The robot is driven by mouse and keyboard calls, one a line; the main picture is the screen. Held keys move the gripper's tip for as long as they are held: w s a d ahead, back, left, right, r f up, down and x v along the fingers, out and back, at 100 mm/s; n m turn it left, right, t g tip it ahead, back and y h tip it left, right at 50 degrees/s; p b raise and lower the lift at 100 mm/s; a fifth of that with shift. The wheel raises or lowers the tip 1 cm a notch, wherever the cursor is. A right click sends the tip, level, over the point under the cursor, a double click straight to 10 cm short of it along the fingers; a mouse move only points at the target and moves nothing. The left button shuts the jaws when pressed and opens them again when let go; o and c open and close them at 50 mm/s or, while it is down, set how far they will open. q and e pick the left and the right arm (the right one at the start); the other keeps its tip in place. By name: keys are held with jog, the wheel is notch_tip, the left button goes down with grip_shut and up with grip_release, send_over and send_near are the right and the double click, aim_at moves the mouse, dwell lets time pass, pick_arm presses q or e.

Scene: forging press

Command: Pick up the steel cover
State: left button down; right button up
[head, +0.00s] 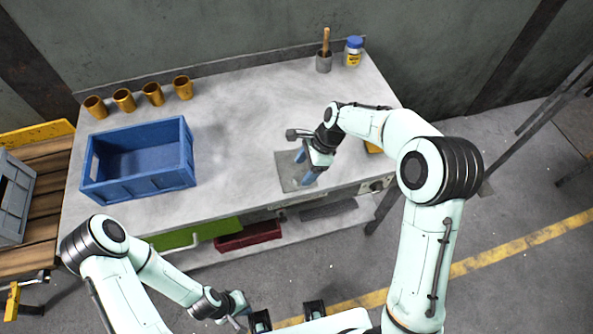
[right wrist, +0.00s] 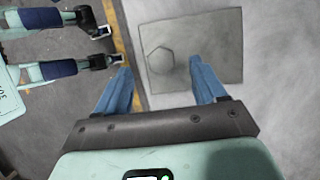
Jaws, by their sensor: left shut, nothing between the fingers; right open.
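A flat, square grey plate, which looks like the steel cover (head: 285,164), lies on the worktop near its front edge. In the right wrist view the steel cover (right wrist: 215,35) shows a hexagonal shape near its left side. My right gripper (head: 304,168) is open and empty over the plate and hides part of it in the head view. In the right wrist view the fingers of my right gripper (right wrist: 160,68) stand apart with the hexagon between their tips; the height gap cannot be told. My left gripper (head: 240,305) is shut and empty, in front of the bench and low in the picture.
A blue crate (head: 140,188) stands on the left of the worktop (head: 240,120). Several brass cups (head: 153,94), a pot with a wooden handle (head: 324,62) and a blue-lidded jar (head: 353,52) stand at the back. A yellow object (head: 373,147) is partly hidden behind my right arm.

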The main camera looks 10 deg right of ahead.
aim_at(300, 176)
jog(key=x, duration=0.3)
jog(key=shift+f, duration=0.1)
grip_shut()
jog(key=shift+w, duration=0.1)
jog(key=shift+r, duration=0.25)
